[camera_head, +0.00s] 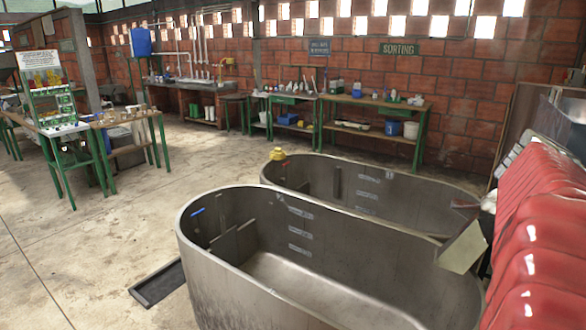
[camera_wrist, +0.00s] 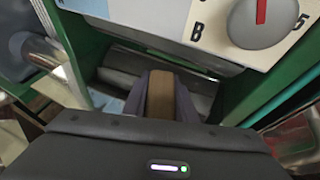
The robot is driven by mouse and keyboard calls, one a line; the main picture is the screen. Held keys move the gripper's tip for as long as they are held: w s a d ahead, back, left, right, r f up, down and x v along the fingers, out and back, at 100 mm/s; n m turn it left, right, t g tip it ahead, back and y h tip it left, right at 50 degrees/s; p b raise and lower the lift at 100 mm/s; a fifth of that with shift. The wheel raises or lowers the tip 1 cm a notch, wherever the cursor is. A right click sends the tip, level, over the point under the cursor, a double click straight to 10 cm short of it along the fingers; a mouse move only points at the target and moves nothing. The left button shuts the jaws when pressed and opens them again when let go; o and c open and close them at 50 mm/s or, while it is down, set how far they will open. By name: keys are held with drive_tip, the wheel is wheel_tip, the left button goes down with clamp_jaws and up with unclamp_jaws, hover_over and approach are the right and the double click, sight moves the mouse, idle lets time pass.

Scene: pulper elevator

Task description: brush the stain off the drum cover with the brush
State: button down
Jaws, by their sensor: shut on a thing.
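In the wrist view my gripper (camera_wrist: 160,98) is shut on a brown, wood-coloured block, which looks like part of the brush (camera_wrist: 160,92). Its bristles are hidden. The gripper points toward a green frame with a grey metal part inside it. My gripper does not show in the head view. A glossy red ribbed housing (camera_head: 535,225) stands at the right edge of the head view; I cannot tell whether it is the drum cover. No stain can be made out in either view.
A pale panel with a grey knob (camera_wrist: 262,18) and a red pointer is close at the upper right of the wrist view. Two long metal tanks (camera_head: 290,265) fill the front of the head view. Green-legged tables (camera_head: 375,102) stand behind. The concrete floor at left is mostly clear.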

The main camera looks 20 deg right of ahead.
drive_tip(key=shift+w+d+f, duration=0.1)
drive_tip(key=shift+w+d, duration=0.5)
drive_tip(key=shift+d, duration=0.35)
drive_tip(key=shift+d, duration=0.1)
drive_tip(key=shift+w+d+f, duration=0.1)
drive_tip(key=shift+w+d, duration=0.25)
drive_tip(key=shift+d, duration=0.2)
drive_tip(key=shift+w+d+f, duration=0.1)
drive_tip(key=shift+w+d, duration=0.25)
drive_tip(key=shift+d, duration=0.2)
drive_tip(key=shift+s+d+f, duration=0.15)
drive_tip(key=shift+s, duration=0.1)
drive_tip(key=shift+s+d+f, duration=0.1)
drive_tip(key=shift+s+d, duration=0.05)
drive_tip(key=shift+s, duration=0.15)
